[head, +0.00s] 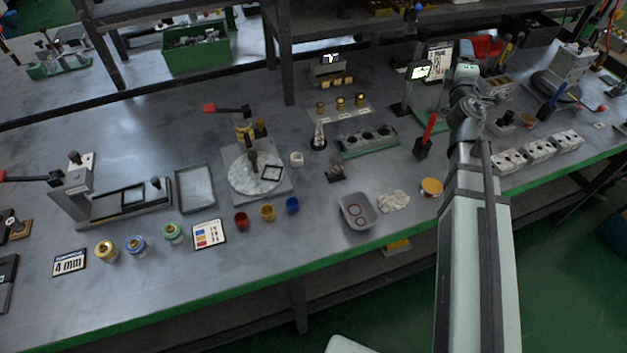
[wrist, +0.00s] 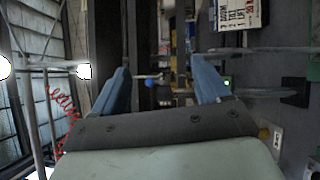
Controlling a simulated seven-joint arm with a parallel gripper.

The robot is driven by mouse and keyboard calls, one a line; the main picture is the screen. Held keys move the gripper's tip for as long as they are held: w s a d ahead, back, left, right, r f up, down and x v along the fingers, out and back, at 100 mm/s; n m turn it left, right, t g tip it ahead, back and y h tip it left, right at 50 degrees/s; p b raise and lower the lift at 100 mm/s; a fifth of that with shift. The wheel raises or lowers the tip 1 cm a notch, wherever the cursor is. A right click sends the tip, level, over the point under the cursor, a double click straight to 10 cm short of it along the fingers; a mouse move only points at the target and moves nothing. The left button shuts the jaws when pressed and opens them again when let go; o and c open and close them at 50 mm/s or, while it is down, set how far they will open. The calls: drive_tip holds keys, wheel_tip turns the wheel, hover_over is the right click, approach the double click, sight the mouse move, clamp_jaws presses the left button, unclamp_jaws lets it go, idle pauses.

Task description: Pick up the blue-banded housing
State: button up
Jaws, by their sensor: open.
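The blue-banded housing (head: 136,245) stands on the bench at the front left in the head view, between a yellow-banded housing (head: 106,250) and a green-banded housing (head: 173,233). It looks upright, with a brassy centre on top. My gripper (head: 466,47) is far off at the back right of the bench, raised, and small in the head view. In the wrist view my gripper (wrist: 163,75) has its two blue fingers wide apart with nothing held between them. The housing does not show in the wrist view.
A "4 mm" sign (head: 69,263) lies left of the housings and a colour chart (head: 209,234) lies to their right. A clamp fixture (head: 120,200) and grey tray (head: 195,188) stand behind. Red, yellow and blue cups (head: 292,205) lie further right.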

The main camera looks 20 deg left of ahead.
drive_tip(key=s+a+n+g+y, duration=0.1)
drive_tip(key=s+a+n+y, duration=0.15)
drive_tip(key=s+a, duration=0.7)
drive_tip(key=s+a+n+g+y, duration=0.1)
drive_tip(key=s+a+y, duration=0.4)
drive_tip(key=a, duration=0.8)
drive_tip(key=m+g+h, duration=0.1)
drive_tip(key=m+g, duration=0.6)
drive_tip(key=g, duration=0.6)
hover_over(135, 243)
drive_tip(key=w+d, duration=0.5)
drive_tip(key=w, duration=0.6)
wheel_tip(135, 243, down, 15)
drive_tip(key=s+f+g, duration=0.1)
drive_tip(key=s, duration=0.2)
drive_tip(key=s+g, duration=0.1)
drive_tip(key=s, duration=0.3)
drive_tip(key=s+f+g+h, duration=0.1)
drive_tip(key=s, duration=0.3)
drive_tip(key=shift+a+f+g, duration=0.25)
drive_tip(key=shift+f+g, duration=0.05)
drive_tip(key=shift+x, duration=3.7)
drive_tip(key=shift+c, duration=0.2)
